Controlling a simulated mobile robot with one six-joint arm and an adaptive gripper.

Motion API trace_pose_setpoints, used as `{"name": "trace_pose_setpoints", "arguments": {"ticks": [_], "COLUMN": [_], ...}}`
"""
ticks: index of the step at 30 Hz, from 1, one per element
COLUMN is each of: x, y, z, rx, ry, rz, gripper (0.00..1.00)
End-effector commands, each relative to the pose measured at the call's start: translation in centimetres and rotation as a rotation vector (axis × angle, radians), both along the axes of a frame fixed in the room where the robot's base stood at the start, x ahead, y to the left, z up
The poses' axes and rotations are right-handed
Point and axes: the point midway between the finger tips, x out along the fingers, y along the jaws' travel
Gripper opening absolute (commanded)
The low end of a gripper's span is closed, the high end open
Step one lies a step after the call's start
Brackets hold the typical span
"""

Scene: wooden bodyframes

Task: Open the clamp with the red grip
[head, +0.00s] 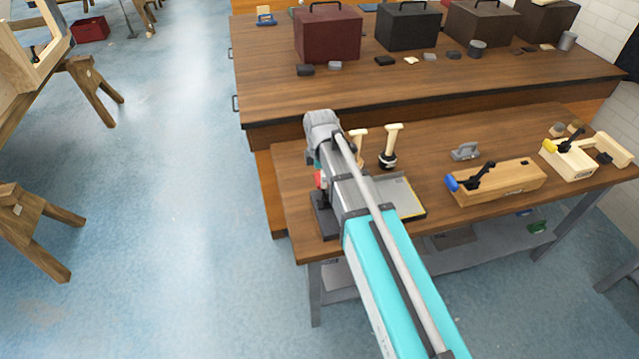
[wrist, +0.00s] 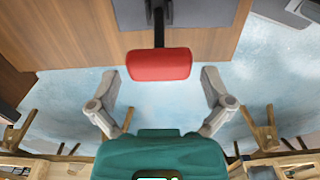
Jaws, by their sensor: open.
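The red grip (wrist: 159,64) of the clamp shows in the wrist view, ahead of my gripper (wrist: 159,92) and centred between its fingers. The fingers are open, one on each side, and do not appear to touch the grip. A dark bar (wrist: 158,22) runs from the grip toward the top of the picture. In the head view only a bit of the red grip (head: 320,179) shows at the left end of the near bench, and my arm hides most of this clamp and my fingers.
On the near bench (head: 430,146) stand a blue-gripped clamp (head: 452,183) on a wooden block, a yellow-gripped clamp (head: 550,146) and two stamp-like tools with pale handles (head: 392,140). Toolboxes (head: 328,36) line the back bench. Left of the benches the floor is open.

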Motion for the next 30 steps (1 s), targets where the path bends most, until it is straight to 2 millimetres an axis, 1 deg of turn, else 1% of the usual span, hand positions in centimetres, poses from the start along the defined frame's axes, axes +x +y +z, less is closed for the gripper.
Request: {"name": "trace_pose_setpoints", "arguments": {"ticks": [1,6,20,21,23,24,29,30], "x": [0.0,-0.01,-0.01,-0.01,-0.01,-0.01,-0.02,-0.03], "y": [0.01,0.02,0.03,0.03,0.03,0.03,0.03,0.02], "z": [-0.63,-1.23,-1.37,-1.37,-1.37,-1.37,-1.37,-1.37], "rx": [0.0,0.0,0.0,0.0,0.0,0.0,0.0,0.0], "ry": [0.0,0.0,0.0,0.0,0.0,0.0,0.0,0.0], "rz": [0.0,0.0,0.0,0.0,0.0,0.0,0.0,0.0], "gripper": [1.0,1.0,1.0,0.93,0.81,0.74,0.44,0.37]}}
